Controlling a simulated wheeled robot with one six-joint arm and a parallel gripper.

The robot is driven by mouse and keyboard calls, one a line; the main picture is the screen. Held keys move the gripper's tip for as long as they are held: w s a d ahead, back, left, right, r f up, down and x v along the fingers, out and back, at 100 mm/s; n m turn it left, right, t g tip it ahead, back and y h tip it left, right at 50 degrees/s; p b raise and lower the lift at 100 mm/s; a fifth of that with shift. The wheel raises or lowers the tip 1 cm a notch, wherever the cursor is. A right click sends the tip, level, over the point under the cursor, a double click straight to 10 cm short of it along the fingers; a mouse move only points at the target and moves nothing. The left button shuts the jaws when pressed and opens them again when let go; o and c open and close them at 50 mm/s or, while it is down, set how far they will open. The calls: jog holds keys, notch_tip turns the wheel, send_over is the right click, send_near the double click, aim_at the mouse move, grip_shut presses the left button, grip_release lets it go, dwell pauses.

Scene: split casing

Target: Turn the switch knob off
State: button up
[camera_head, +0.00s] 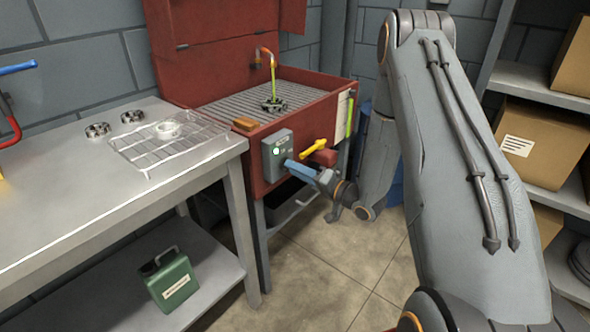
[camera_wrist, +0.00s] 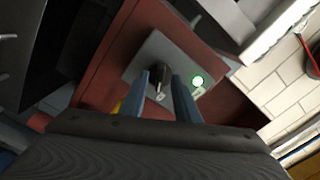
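The switch box (camera_head: 277,172) is a grey box on the front of the red cabinet, with a lit green lamp (camera_head: 276,151). In the wrist view its grey plate (camera_wrist: 150,59) shows tilted, with the green lamp (camera_wrist: 197,80) to the right. The dark switch knob (camera_wrist: 160,73) has a pale mark on it. My gripper (camera_head: 288,164) is at the box front. In the wrist view the blue fingers of my gripper (camera_wrist: 161,82) stand open, one on each side of the knob, with narrow gaps visible. Whether they touch it is unclear. The knob is hidden in the head view.
A red parts-washer cabinet (camera_head: 335,92) carries a yellow-handled valve (camera_head: 313,149) just right of the box. A metal table (camera_head: 60,215) with a wire rack stands at left, a green can (camera_head: 170,282) on its lower shelf. Shelves with cartons (camera_head: 540,140) stand at right.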

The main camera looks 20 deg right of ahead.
jog(key=shift+w+a, duration=0.2)
jog(key=shift+w, duration=0.1)
grip_shut()
jog(key=n, duration=1.1)
jog(key=shift+n+p, duration=0.3)
jog(key=shift+n, duration=0.3)
